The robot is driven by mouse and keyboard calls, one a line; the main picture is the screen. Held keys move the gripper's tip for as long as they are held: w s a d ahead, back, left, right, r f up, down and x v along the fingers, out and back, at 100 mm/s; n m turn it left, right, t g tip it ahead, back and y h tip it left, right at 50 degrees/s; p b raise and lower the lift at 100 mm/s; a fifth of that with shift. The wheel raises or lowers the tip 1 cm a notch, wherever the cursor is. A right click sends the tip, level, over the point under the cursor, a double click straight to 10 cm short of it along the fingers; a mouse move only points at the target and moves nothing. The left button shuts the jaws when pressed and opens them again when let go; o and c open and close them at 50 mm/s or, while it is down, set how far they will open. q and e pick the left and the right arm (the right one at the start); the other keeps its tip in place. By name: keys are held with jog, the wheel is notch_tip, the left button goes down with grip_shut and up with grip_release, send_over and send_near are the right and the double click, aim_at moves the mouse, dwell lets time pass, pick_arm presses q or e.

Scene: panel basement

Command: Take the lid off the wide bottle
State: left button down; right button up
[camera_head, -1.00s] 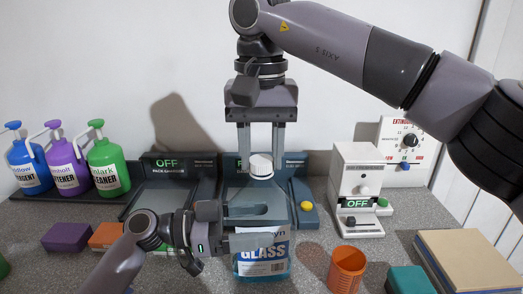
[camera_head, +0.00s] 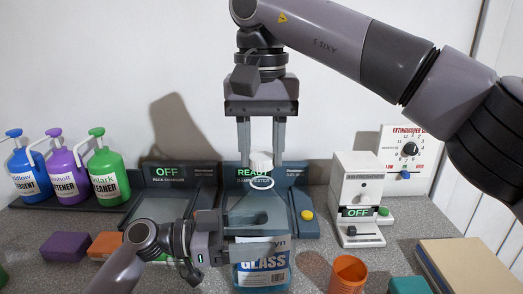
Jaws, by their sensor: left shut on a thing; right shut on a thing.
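The wide bottle (camera_head: 262,272) is clear with blue liquid and a label reading GLASS. It stands low in the middle of the head view. My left gripper (camera_head: 258,238) comes in from the left and is shut on the bottle's upper part, hiding some of it. The white lid (camera_head: 261,162) is held between the fingertips of my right gripper (camera_head: 261,158), which hangs from above. The lid is clear of the bottle, and a pale ring, seemingly the open mouth (camera_head: 262,183), shows just below it.
Blue, purple and green pump bottles (camera_head: 108,176) stand at left.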

aim_at(262, 156)
pick_arm(q)
jog(key=shift+f, duration=0.1)
pick_arm(e)
jog(key=shift+r, duration=2)
pick_arm(q)
grip_release()
